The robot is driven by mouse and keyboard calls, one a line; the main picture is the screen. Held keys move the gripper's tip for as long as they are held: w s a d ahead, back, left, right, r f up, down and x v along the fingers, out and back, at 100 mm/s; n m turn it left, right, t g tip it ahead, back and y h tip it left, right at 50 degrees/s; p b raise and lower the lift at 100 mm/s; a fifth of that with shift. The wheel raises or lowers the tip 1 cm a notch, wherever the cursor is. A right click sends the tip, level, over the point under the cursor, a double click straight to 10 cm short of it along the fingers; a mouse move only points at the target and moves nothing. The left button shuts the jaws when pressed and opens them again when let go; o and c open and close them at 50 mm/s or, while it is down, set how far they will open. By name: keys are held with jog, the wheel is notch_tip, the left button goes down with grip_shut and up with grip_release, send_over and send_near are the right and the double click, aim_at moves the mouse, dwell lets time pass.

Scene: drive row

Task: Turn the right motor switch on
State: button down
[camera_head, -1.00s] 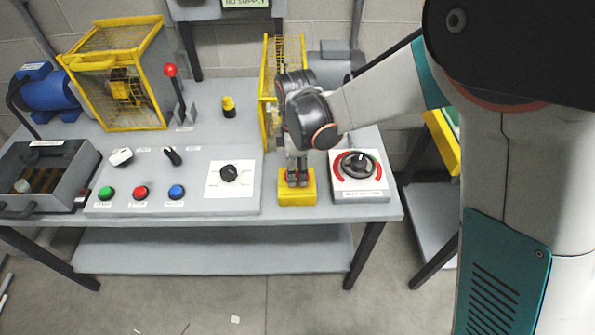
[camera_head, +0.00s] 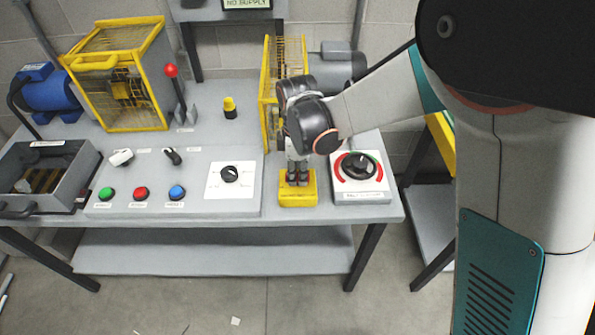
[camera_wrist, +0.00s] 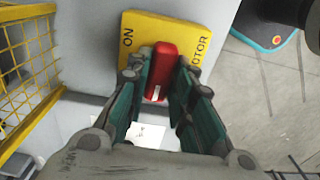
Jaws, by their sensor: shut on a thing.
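A yellow switch box (camera_head: 298,200) sits near the front edge of the grey bench, right of centre. In the wrist view the box (camera_wrist: 140,32) shows the words ON and MOTOR on its face, with a red lever (camera_wrist: 165,62) on it. My gripper (camera_head: 297,181) reaches down onto the box from above. In the wrist view my gripper (camera_wrist: 158,92) has its two fingers on either side of the red lever, shut on it. In the head view my fingers hide the lever.
A rotary dial box (camera_head: 358,178) with a red and green ring stands close on the right. A grey panel (camera_head: 130,205) with buttons and a dial lies to the left. A yellow mesh guard (camera_head: 268,95) stands just behind my gripper.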

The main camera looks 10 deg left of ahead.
jog(key=m, duration=0.8)
jog(key=shift+m, duration=0.3)
jog(key=m, duration=0.4)
jog(key=shift+m, duration=0.3)
jog(key=shift+m+p, duration=0.3)
jog(key=shift+m, duration=1.9)
jog(key=c, duration=1.4)
grip_release()
